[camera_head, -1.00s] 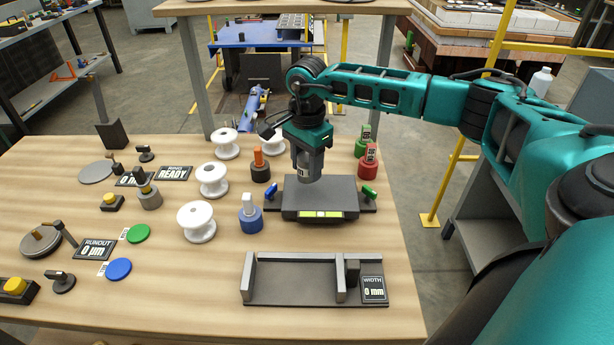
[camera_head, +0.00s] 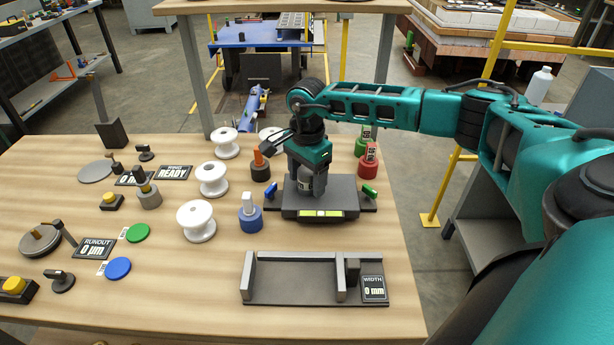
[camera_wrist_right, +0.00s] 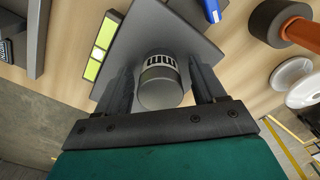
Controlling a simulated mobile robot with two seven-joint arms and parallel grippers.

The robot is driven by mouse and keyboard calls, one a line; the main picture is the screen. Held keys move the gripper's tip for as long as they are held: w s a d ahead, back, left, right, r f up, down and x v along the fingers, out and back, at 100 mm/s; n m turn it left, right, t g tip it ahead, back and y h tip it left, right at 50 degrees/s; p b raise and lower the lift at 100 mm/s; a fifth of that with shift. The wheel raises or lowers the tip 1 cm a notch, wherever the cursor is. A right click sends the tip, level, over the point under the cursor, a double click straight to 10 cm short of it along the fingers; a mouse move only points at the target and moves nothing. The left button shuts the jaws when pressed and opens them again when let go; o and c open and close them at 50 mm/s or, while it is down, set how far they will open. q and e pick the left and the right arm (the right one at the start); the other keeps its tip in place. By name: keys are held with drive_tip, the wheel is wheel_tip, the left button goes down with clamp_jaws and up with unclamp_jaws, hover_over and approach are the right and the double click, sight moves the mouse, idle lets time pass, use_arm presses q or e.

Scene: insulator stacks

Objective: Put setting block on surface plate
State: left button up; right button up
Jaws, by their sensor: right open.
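The surface plate is a dark grey square plate (camera_head: 340,188) with a yellow-green display on its front edge, right of the table's middle. It also shows in the wrist view (camera_wrist_right: 192,22). The setting block, a short grey metal cylinder with a slotted light band (camera_head: 305,183), appears to stand upright on the plate. In the wrist view the setting block (camera_wrist_right: 160,88) sits between my right gripper's fingers, with gaps on both sides. My right gripper (camera_head: 308,190) is open around it, pointing down. The block's base is partly hidden. My left gripper is out of view.
White spools (camera_head: 197,222) and a blue-based post (camera_head: 250,215) stand left of the plate. Red (camera_head: 369,165) and green labelled pieces stand behind right. A grey width fixture (camera_head: 300,292) lies in front.

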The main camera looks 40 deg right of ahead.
sight(307, 171)
drive_tip(key=shift+r, duration=0.1)
drive_tip(key=shift+r, duration=0.25)
wheel_tip(307, 171, up, 12)
drive_tip(key=shift+f, duration=0.15)
drive_tip(key=shift+f, duration=0.1)
idle(0.5)
